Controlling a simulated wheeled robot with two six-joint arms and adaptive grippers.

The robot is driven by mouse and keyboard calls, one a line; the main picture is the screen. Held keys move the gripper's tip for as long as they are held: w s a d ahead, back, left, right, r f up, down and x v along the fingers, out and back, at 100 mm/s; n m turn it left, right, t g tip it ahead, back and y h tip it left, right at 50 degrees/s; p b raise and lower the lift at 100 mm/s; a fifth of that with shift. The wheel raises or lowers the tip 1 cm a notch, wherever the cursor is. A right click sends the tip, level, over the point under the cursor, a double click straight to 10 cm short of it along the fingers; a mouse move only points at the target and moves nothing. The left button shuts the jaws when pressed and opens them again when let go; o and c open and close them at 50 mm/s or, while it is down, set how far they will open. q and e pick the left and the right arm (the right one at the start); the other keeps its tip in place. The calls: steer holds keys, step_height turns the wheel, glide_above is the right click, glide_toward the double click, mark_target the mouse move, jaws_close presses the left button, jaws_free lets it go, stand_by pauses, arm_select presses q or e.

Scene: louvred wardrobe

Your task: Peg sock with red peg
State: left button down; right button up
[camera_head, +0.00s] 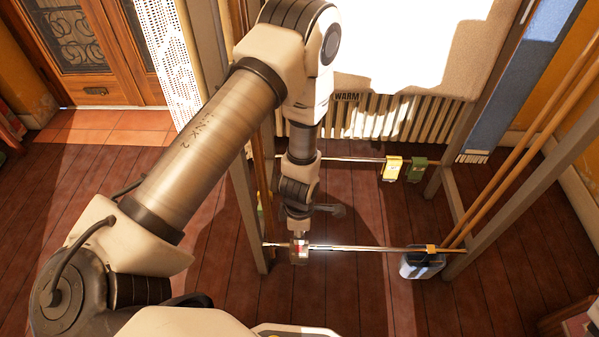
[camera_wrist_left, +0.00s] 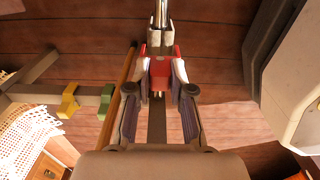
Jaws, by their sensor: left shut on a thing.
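My left gripper (camera_head: 299,250) is at the left part of the front metal rail (camera_head: 370,249), low in the wooden frame. In the left wrist view, the fingers of my left gripper (camera_wrist_left: 161,88) are shut on the red peg (camera_wrist_left: 160,73). The bright rail (camera_wrist_left: 160,28) runs up to the peg there; I cannot tell whether the peg clips onto it. In the head view the peg is mostly hidden by the fingers. A grey-blue cloth piece (camera_head: 422,266), perhaps the sock, hangs at the rail's right end under an orange peg (camera_head: 431,249). My right gripper is not in view.
A yellow peg (camera_head: 392,167) and a green peg (camera_head: 417,169) sit on the back rail (camera_head: 345,159). Wooden posts (camera_head: 250,215) flank the rails, and slanted poles (camera_head: 520,150) stand at the right. A radiator (camera_head: 385,118) is behind. The rail's middle is clear.

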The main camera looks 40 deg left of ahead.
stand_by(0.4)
arm_select(q)
steer(key=shift+f+b, duration=0.6)
steer(key=shift+f, duration=0.05)
steer(key=shift+f, duration=0.1)
steer(key=shift+f+b, duration=0.4)
steer(key=shift+b, duration=0.05)
steer(key=c, duration=0.9)
jaws_free()
steer(key=shift+c, duration=0.2)
steer(key=shift+r, duration=0.1)
step_height(320, 180, up, 8)
steer(key=shift+f, duration=0.25)
